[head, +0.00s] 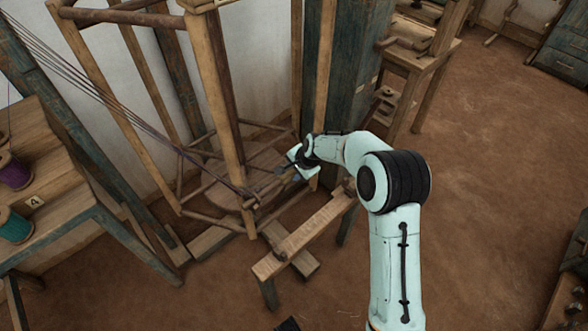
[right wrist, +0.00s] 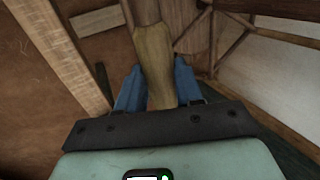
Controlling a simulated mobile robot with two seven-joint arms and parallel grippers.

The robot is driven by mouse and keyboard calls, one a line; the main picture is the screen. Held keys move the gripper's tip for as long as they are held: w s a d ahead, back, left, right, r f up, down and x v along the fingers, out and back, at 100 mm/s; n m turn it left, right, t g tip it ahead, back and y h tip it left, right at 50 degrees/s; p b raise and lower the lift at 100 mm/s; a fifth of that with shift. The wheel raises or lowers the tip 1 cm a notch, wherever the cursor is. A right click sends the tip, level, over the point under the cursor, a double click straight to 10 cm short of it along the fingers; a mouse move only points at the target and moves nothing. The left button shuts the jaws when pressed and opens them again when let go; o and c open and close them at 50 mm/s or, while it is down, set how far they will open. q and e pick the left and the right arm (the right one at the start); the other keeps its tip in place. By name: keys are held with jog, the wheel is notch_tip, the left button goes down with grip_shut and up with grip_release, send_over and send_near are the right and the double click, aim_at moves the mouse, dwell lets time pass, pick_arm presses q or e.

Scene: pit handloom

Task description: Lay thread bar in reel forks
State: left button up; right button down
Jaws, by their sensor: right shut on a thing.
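My right gripper (head: 272,186) is in the middle of the head view, low beside the wooden reel frame (head: 214,85). In the right wrist view its blue fingers stand on both sides of a pale wooden bar (right wrist: 154,62), shut on it. Dark threads (head: 130,118) run from the upper left and gather near my fingertips, where the thread bar (head: 251,200) shows only small. I cannot clearly make out the reel forks, nor whether the bar touches the frame. My left gripper is not in view.
A low wooden beam (head: 305,236) on legs stands just right of the reel. A bench (head: 62,225) with purple and teal spools is at the left. A wooden stand (head: 430,60) is behind my arm.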

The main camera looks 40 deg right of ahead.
jog(key=c, duration=0.7)
grip_release()
jog(key=shift+o, duration=0.2)
jog(key=p+v, duration=0.2)
jog(key=v, duration=1.1)
jog(key=shift+r, duration=0.15)
jog(key=shift+s, duration=0.2)
